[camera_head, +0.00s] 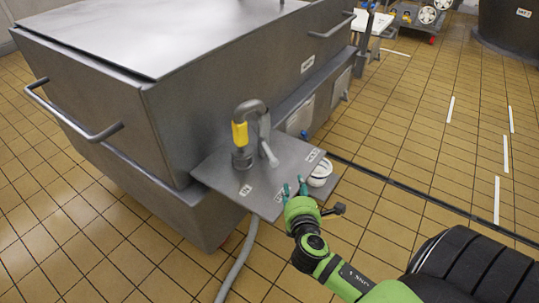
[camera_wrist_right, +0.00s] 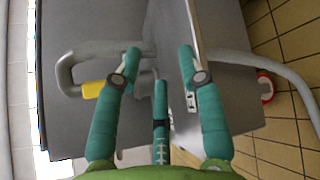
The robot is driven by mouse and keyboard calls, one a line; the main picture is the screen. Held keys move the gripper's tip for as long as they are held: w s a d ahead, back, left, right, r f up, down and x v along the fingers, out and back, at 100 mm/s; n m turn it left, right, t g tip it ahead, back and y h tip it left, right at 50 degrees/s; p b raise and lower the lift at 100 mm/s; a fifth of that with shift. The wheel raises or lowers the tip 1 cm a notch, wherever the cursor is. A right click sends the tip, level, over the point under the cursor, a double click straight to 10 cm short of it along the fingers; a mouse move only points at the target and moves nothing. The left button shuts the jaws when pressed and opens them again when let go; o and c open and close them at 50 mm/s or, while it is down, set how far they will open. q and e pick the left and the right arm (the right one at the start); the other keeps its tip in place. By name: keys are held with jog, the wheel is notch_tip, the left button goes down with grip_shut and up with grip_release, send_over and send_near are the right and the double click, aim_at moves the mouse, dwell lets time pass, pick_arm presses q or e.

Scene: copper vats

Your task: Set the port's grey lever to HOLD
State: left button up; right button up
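The port is a grey plate (camera_head: 222,172) on the side of a large metal vat. A bent grey pipe (camera_head: 250,107) with a yellow sleeve (camera_head: 240,134) rises from it. A slim light-grey lever (camera_head: 267,146) stands tilted beside the pipe. My right gripper (camera_head: 294,187) is open and empty at the plate's near right edge, apart from the lever. In the wrist view its teal fingers (camera_wrist_right: 160,65) are spread, with the pipe (camera_wrist_right: 67,72) to the left; the lever is mostly hidden. My left gripper is out of view.
The vat (camera_head: 170,115) has a bar handle (camera_head: 75,118) on its left side. A white coil (camera_head: 320,172) is beside the plate's right edge. A grey hose (camera_head: 238,262) runs down to the floor. The tiled floor at right is mostly clear.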

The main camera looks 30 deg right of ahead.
aim_at(270, 152)
jog(key=w+n+t+y, duration=0.1)
jog(key=w+n, duration=0.1)
jog(key=n, duration=0.2)
jog(key=w+r+n+t, duration=0.1)
jog(key=w+n, duration=0.1)
jog(key=n, duration=0.2)
jog(key=w+r+n+t+y, duration=0.1)
jog(key=w+n+t, duration=0.1)
jog(key=n, duration=0.3)
jog(key=shift+a+y, duration=0.3)
jog(key=n, duration=0.2)
jog(key=w+n+y, duration=0.1)
jog(key=shift+a+f+t, duration=0.1)
jog(key=shift+a+t, duration=0.15)
jog(key=shift+t, duration=0.15)
jog(key=x, duration=0.7)
jog(key=shift+a, duration=0.1)
grip_shut()
